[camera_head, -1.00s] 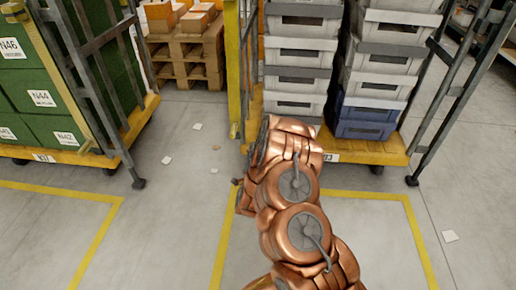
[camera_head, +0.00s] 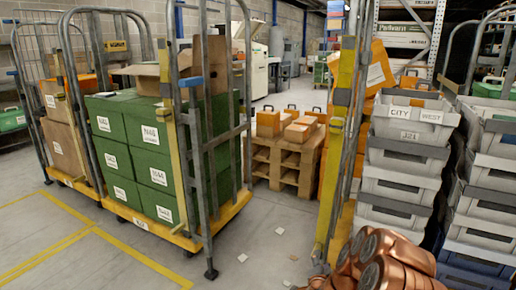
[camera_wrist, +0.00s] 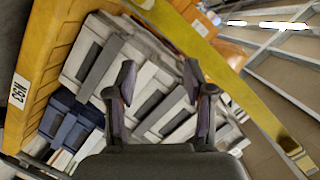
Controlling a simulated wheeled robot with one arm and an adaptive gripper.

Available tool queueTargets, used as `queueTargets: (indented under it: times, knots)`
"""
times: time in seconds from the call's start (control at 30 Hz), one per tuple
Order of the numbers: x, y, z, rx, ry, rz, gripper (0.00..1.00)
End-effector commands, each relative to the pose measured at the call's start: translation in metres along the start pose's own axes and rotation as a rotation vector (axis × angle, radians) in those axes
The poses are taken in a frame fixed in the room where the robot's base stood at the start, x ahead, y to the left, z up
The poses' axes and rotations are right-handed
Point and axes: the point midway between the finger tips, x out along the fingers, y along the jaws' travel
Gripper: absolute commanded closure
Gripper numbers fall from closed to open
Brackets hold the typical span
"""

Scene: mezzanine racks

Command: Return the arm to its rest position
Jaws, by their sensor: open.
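My arm shows as copper-coloured links at the bottom right of the head view, in front of the trolley of grey crates. My gripper (camera_wrist: 160,95) is in the wrist view, its two dark fingers spread apart with nothing between them. Beyond the fingers is a stack of grey crates (camera_wrist: 80,50), seen tilted, with a dark blue crate (camera_wrist: 72,122) among them. The gripper itself cannot be made out in the head view.
Grey crates (camera_head: 409,157) are stacked at the right beside a yellow post (camera_head: 340,130). A trolley with green boxes (camera_head: 128,147) stands at the left. A wooden pallet (camera_head: 284,160) holds orange boxes behind. Floor with yellow lines (camera_head: 85,235) is open at lower left.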

Motion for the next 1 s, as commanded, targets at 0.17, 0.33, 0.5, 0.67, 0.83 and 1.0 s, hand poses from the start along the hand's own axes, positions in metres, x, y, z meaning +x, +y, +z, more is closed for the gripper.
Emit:
queueTargets:
  times: [0.17, 0.33, 0.5, 0.67, 0.83, 1.0]
  knots:
    - [-0.022, -0.075, -0.011, -0.037, -0.174, 0.001, 0.47]
    - [-0.052, -0.129, -0.018, -0.1, -0.338, 0.001, 0.47]
    - [-0.09, -0.177, -0.031, -0.182, -0.492, 0.002, 0.47]
    - [-0.133, -0.213, -0.048, -0.272, -0.63, 0.008, 0.47]
    - [-0.183, -0.244, -0.074, -0.38, -0.763, 0.019, 0.47]
    - [-0.238, -0.265, -0.106, -0.494, -0.891, 0.046, 0.47]
